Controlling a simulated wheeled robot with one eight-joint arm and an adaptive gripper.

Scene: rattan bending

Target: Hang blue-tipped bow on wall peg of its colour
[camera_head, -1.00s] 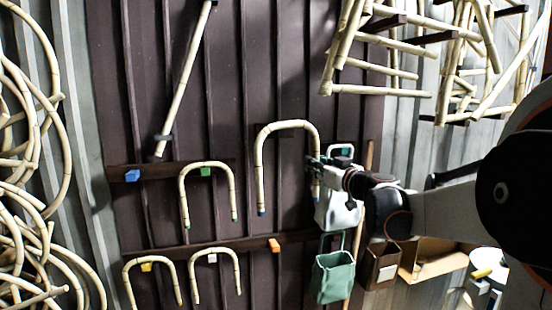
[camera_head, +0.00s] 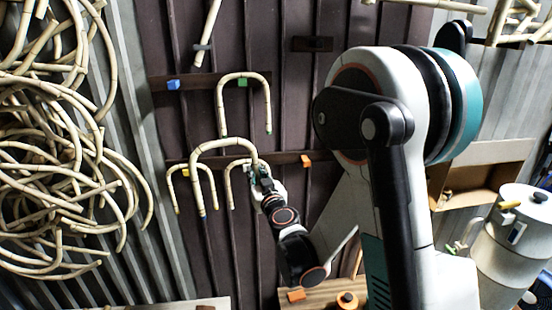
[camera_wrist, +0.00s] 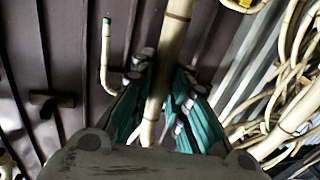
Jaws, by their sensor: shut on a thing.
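The blue-tipped bow (camera_head: 222,143), a pale rattan arch with its opening down, is held in front of the lower rail. Its left tip shows blue. My gripper (camera_head: 258,172) is shut on the bow's right limb; in the wrist view the limb (camera_wrist: 168,60) passes between the teal fingers (camera_wrist: 158,100). The blue wall peg (camera_head: 173,85) is on the upper rail, up and left of the bow, and is bare. The bow's right tip is hidden by my gripper.
A green-tipped bow (camera_head: 243,76) hangs from the green peg, right of the blue peg. A yellow-tipped bow (camera_head: 174,188) and another bow (camera_head: 230,185) hang on the lower rail, partly behind the held bow. The orange peg (camera_head: 306,160) is bare. Rattan coils (camera_head: 60,150) fill the left.

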